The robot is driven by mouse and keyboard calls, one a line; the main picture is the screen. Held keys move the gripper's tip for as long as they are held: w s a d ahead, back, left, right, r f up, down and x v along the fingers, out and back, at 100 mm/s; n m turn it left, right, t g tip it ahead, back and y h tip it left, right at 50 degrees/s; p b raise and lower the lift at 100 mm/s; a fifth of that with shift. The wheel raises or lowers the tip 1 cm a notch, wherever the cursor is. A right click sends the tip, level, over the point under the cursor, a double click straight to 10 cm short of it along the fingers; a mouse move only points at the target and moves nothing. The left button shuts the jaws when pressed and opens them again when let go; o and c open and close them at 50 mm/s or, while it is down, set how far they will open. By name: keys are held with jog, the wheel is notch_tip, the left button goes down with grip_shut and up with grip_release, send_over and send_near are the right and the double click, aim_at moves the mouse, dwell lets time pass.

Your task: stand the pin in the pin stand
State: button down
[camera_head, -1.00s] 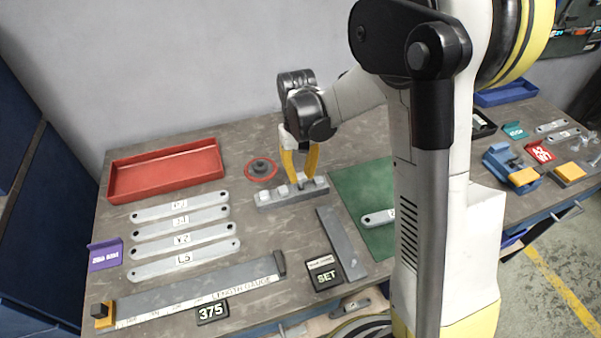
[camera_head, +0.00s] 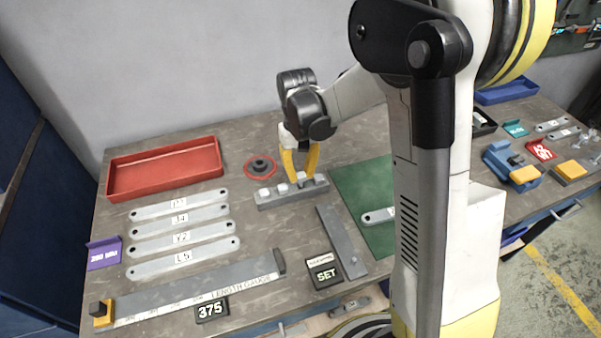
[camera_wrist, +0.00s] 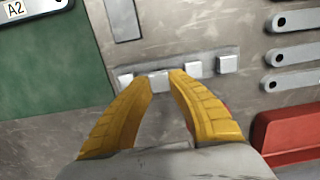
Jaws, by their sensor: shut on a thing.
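A grey bar-shaped rack (camera_head: 275,200) lies at the back middle of the table, with several white block-like heads along its top. My gripper (camera_head: 301,180) points down over the rack. Its yellow fingers are around one white head, which I take to be the pin (camera_wrist: 158,82). This head sits between the fingertips (camera_wrist: 160,78) in the wrist view, in line with the others. Anything below the head is hidden. A round dark piece with a red rim (camera_head: 262,166), perhaps the pin stand, is just behind and left of the rack.
A red tray (camera_head: 165,190) is at the back left. Several labelled flat brackets (camera_head: 180,222) lie in front of it. A length gauge (camera_head: 195,288), a grey bar (camera_head: 341,242) and a green mat (camera_head: 365,190) lie nearby. Bare table shows between the tray and the rack.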

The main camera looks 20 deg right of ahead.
jog(key=shift+f+b, duration=1.1)
jog(key=shift+f, duration=0.4)
jog(key=c, duration=1.3)
grip_release()
jog(key=r, duration=0.8)
jog(key=w+r, duration=0.1)
jog(key=r, duration=0.3)
jog(key=shift+r, duration=0.1)
